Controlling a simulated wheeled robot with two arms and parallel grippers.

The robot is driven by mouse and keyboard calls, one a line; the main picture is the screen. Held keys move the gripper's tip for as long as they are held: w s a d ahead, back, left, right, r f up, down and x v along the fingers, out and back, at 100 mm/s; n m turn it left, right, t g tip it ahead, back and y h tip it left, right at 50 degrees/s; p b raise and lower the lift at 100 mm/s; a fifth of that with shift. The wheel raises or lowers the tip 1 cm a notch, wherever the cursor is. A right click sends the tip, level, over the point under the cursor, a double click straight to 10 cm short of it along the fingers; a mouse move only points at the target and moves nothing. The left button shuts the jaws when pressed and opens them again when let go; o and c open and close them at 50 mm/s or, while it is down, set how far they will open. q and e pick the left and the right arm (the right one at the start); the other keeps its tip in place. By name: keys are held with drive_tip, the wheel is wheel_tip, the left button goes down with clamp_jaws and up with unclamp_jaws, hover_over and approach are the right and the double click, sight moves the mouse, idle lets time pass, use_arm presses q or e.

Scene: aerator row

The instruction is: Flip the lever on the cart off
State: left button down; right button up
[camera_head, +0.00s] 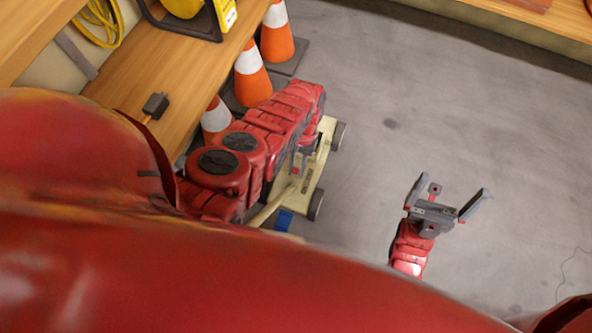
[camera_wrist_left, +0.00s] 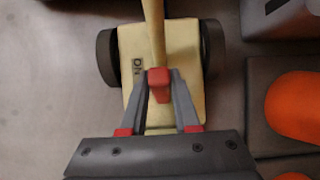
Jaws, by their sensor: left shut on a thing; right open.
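The cream cart (camera_head: 325,150) with dark wheels stands on the floor, partly hidden by my left arm in the head view. It fills the middle of the left wrist view (camera_wrist_left: 188,50), with dark lettering that looks like ON, upside down. A cream lever (camera_wrist_left: 153,30) with a red end (camera_wrist_left: 159,85) runs over the cart. My left gripper (camera_wrist_left: 160,88) is shut on the red end of the lever. In the head view the left gripper (camera_head: 298,163) is over the cart, mostly hidden by the arm. My right gripper (camera_head: 447,200) is open and empty above bare floor, right of the cart.
Orange-and-white cones (camera_head: 252,75) stand left of and behind the cart, close to my left arm. A wooden shelf (camera_head: 170,65) carries a yellow-and-black device (camera_head: 212,15). A blue piece (camera_head: 284,220) is at the cart's near end. The floor (camera_head: 440,110) right is clear.

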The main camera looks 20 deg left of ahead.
use_arm(q)
drive_tip(key=shift+w, duration=0.1)
drive_tip(key=c, duration=0.6)
unclamp_jaws()
drive_tip(key=shift+c, duration=0.2)
drive_tip(key=shift+r, duration=0.1)
drive_tip(key=v, duration=1.7)
drive_tip(key=shift+p, duration=0.4)
drive_tip(key=shift+r, duration=0.1)
